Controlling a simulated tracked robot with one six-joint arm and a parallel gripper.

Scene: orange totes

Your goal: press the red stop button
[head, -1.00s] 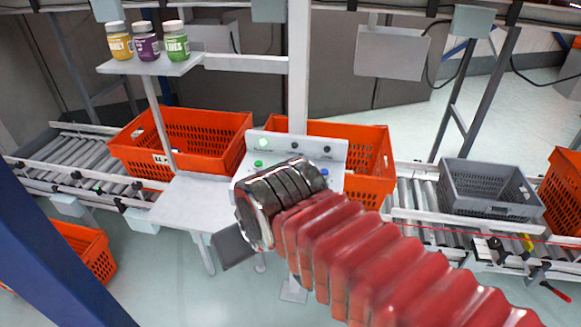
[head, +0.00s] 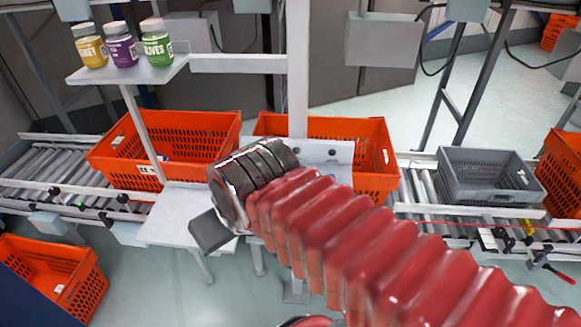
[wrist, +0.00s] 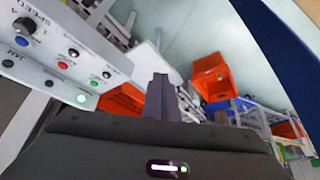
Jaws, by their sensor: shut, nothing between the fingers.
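The white control panel (wrist: 52,58) fills the upper left of the wrist view, tilted. It carries a small red button (wrist: 62,64), a black speed knob (wrist: 25,25), other small buttons and a lit green lamp (wrist: 82,98). In the wrist view my gripper (wrist: 160,85) is shut and empty, to the right of the panel and apart from the red button in the picture. In the head view my gripper (head: 208,232) is a dark block over the white table. My arm hides most of the panel (head: 325,152) there, and the red button cannot be made out.
Orange totes stand behind the panel, left (head: 190,135) and right (head: 368,135). A grey tote (head: 485,175) sits on the right conveyor. Several jars (head: 122,43) stand on a shelf (head: 130,72) at upper left, its post (head: 145,135) near the arm. A white table (head: 185,210) lies below.

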